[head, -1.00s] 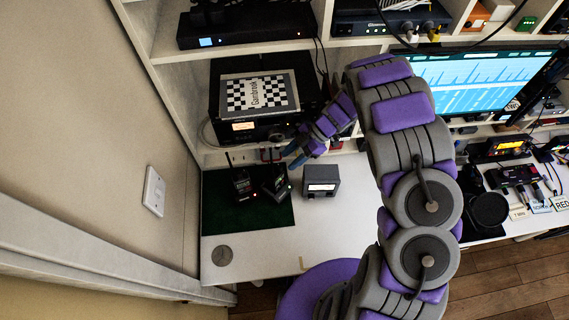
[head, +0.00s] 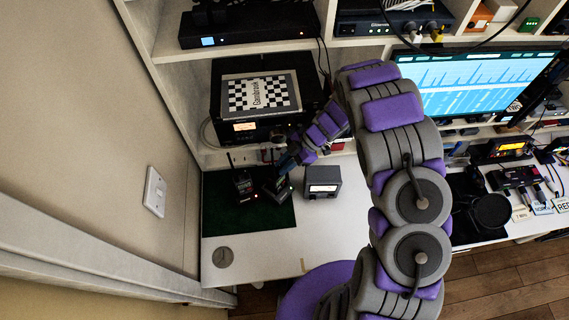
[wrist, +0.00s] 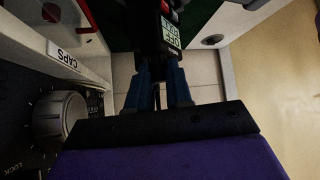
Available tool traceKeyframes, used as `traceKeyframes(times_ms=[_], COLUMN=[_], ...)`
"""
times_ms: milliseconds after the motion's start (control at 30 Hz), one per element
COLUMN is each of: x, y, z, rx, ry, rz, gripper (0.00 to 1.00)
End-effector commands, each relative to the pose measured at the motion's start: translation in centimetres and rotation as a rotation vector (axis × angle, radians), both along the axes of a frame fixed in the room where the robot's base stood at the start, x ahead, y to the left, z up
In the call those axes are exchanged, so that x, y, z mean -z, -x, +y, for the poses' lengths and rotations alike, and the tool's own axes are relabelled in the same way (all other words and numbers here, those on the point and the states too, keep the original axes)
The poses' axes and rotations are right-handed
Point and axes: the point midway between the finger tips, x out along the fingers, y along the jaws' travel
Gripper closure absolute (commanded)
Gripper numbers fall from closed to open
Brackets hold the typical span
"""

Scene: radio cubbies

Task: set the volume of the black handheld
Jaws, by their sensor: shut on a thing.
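A black handheld (head: 276,188) with a small lit light stands at the right of a dark green mat (head: 225,216). In the wrist view a black handheld (wrist: 170,38) shows a lit display and red marks on its side. My gripper (head: 284,170) comes down to the top of the right handheld. In the wrist view its two blue fingers (wrist: 160,72) are shut at the handheld's top end. The exact part between the fingertips is hidden. A second black handheld (head: 243,184) with an antenna stands to the left on the mat.
A small grey box (head: 322,181) with a lit face stands close on the right. A large black radio (head: 262,123) is in the cubby behind.

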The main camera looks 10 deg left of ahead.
Motion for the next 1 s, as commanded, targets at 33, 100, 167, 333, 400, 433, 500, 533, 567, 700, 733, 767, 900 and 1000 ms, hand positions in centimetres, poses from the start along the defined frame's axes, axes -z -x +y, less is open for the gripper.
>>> traceKeyframes(times_ms=[33,100,167,333,400,433,500,533,567,700,733,767,900,1000], x=[0.01,0.02,0.04,0.04,0.02,0.01,-0.02,-0.04,-0.06,-0.08,-0.06,-0.05,0.01,0.01], y=[0.01,0.02,0.02,-0.01,-0.07,-0.1,-0.18,-0.24,-0.25,-0.14,-0.12,-0.11,-0.08,-0.07], z=[0.02,0.03,0.03,0.02,-0.02,-0.02,-0.05,-0.09,-0.09,-0.01,0.04,0.06,0.12,0.12], rx=[0.0,-0.001,-0.001,-0.002,-0.008,-0.013,-0.028,-0.035,-0.042,-0.082,-0.088,-0.093,-0.096,-0.096], ry=[0.0,0.0,0.0,0.0,0.001,0.001,0.002,0.002,0.002,0.001,0.0,-0.001,-0.001,-0.002], rz=[0.0,0.001,0.001,0.001,0.001,-0.001,-0.002,-0.002,-0.001,0.001,0.001,0.0,0.0,0.0], gripper=[0.91,0.98,1.0,1.0,1.0,1.0,1.0,1.0,1.0,1.0,1.0,1.0,1.0,1.0])
